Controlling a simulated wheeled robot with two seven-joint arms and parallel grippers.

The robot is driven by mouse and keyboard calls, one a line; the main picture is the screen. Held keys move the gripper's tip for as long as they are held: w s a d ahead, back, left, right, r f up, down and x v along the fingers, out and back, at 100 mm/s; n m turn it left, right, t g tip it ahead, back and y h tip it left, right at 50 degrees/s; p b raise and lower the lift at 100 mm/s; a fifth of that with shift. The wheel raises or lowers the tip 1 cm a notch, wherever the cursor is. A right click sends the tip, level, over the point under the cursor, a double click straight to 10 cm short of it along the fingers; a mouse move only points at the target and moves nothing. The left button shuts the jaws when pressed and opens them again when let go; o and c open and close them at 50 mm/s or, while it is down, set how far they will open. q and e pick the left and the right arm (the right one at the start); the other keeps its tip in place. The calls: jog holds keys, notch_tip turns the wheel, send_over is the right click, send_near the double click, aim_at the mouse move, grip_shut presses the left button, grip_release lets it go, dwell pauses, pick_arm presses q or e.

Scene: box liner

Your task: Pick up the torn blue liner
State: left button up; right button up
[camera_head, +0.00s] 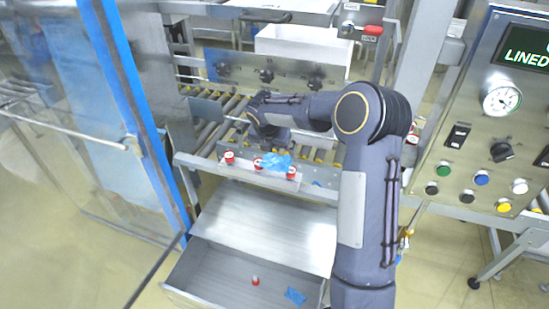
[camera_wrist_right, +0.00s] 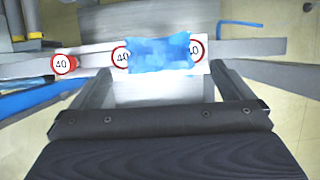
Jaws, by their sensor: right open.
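A crumpled blue piece of liner (camera_head: 276,162) lies on the narrow metal ledge at the front of the roller conveyor, among red-and-white round parts. In the right wrist view the blue liner (camera_wrist_right: 158,52) spans between two round parts marked 40 and partly covers the right one. My right gripper (camera_wrist_right: 160,72) is open and empty, its fingers to either side of the liner and apart from it. In the head view my right arm reaches over the conveyor, and its fingers are hard to make out. My left gripper is not in view.
An open metal drawer (camera_head: 215,276) below holds a small red-and-white part (camera_head: 255,281) and another blue scrap (camera_head: 295,295). A control panel (camera_head: 470,150) stands at right. A blue-edged clear door (camera_head: 145,110) stands at left. A white bin (camera_head: 300,45) sits behind.

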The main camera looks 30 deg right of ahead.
aim_at(275, 157)
jog(key=p+x, duration=0.2)
jog(key=x, duration=0.5)
jog(key=shift+w+a+f, duration=0.1)
jog(key=shift+w+f, duration=0.1)
jog(key=shift+w, duration=0.05)
jog(key=c, duration=0.9)
jog(key=shift+r, duration=0.1)
